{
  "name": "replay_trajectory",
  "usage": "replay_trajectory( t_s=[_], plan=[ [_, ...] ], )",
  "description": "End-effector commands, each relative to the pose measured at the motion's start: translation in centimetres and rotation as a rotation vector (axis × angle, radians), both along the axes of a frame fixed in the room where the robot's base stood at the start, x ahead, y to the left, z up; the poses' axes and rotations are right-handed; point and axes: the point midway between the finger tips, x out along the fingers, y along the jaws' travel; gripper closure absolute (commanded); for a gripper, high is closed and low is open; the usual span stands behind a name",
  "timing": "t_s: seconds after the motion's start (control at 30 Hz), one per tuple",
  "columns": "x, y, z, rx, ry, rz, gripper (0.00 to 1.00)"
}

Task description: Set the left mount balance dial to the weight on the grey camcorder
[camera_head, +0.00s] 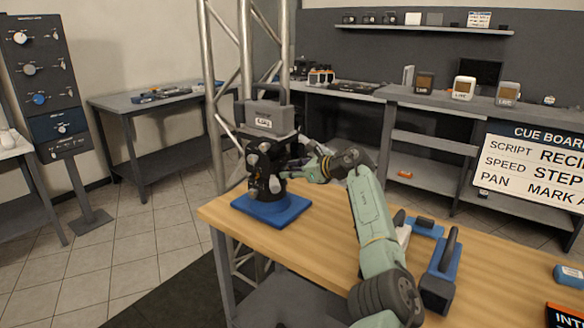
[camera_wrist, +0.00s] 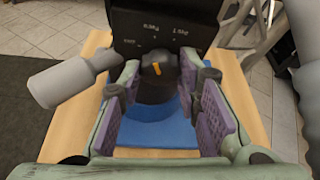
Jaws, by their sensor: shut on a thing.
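The grey camcorder (camera_head: 268,117) sits on top of the black camera mount (camera_head: 262,172). A white label on its side carries a weight, too small for me to read surely. The mount stands on a blue base plate (camera_head: 272,208), also seen in the wrist view (camera_wrist: 150,133). My gripper (camera_head: 286,171) reaches the mount from the right. In the wrist view, my gripper (camera_wrist: 168,76) has its purple-padded fingers on either side of a dark dial (camera_wrist: 155,82) and is shut on it. The dial's orange pointer (camera_wrist: 157,69) is nearly upright. The scale's small markings are hard to read.
A light grey cylindrical knob or lever (camera_wrist: 62,84) sticks out beside my left finger. A metal truss (camera_head: 246,60) rises behind the mount. The wooden table (camera_head: 315,240) holds a blue-and-dark handled block (camera_head: 440,275) at right. A dial panel (camera_head: 40,80) stands far left.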

Motion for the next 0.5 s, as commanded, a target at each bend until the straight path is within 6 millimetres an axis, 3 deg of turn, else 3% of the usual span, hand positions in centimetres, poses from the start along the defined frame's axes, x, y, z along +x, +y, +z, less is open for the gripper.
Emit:
replay_trajectory(
  t_s=[0.47, 0.5],
  plan=[
    [0.00, 0.00, -0.08, 0.010, 0.015, 0.000, 0.97],
    [0.00, -0.01, -0.07, 0.009, 0.015, 0.000, 0.69]
  ],
)
